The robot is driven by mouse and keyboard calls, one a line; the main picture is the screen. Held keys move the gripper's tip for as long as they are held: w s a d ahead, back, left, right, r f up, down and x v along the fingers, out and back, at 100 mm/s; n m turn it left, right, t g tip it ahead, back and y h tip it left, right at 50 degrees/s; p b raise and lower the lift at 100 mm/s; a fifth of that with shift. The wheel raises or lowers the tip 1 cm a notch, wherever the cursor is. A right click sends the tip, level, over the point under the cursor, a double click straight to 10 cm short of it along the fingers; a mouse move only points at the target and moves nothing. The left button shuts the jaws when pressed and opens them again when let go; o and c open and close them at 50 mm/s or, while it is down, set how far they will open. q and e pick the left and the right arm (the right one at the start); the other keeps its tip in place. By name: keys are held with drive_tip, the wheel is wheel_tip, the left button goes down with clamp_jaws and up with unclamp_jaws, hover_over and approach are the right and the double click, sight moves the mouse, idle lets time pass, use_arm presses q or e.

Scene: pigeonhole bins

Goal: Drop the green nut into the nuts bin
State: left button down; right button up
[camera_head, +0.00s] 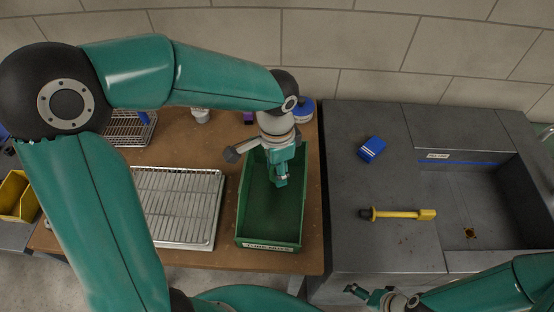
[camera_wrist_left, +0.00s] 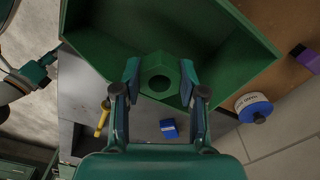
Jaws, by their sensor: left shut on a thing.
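The green hex nut (camera_wrist_left: 158,78) with its round hole sits between the two fingers of my left gripper (camera_wrist_left: 159,88) in the left wrist view. My left gripper (camera_head: 280,182) is shut on the nut and points down over the open green bin (camera_head: 270,228) in the head view. The bin is the long green one with a white label on its near edge; the label is too small to read surely. The bin's green walls (camera_wrist_left: 95,38) also show behind the nut. My right gripper (camera_head: 362,292) is low at the front, apart from the bin; its finger opening is unclear.
A wire rack tray (camera_head: 180,205) lies left of the bin. A blue-lidded tub (camera_head: 303,108) stands behind it. On the grey bench at right are a blue box (camera_head: 371,149), a yellow-handled tool (camera_head: 400,214) and a recessed basin (camera_head: 490,205). A yellow bin (camera_head: 14,195) is far left.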

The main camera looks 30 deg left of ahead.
use_arm(q)
drive_tip(key=shift+s+a+f, duration=0.15)
drive_tip(key=shift+f, duration=0.25)
drive_tip(key=b, duration=0.8)
hover_over(274, 203)
wheel_tip(274, 203, down, 10)
drive_tip(key=shift+f, duration=0.2)
drive_tip(key=shift+a, duration=0.1)
drive_tip(key=c, duration=0.6)
unclamp_jaws()
drive_tip(key=shift+r, duration=0.1)
drive_tip(key=shift+r+p, duration=3.25)
drive_tip(key=shift+r, duration=0.75)
drive_tip(key=shift+f, duration=0.1)
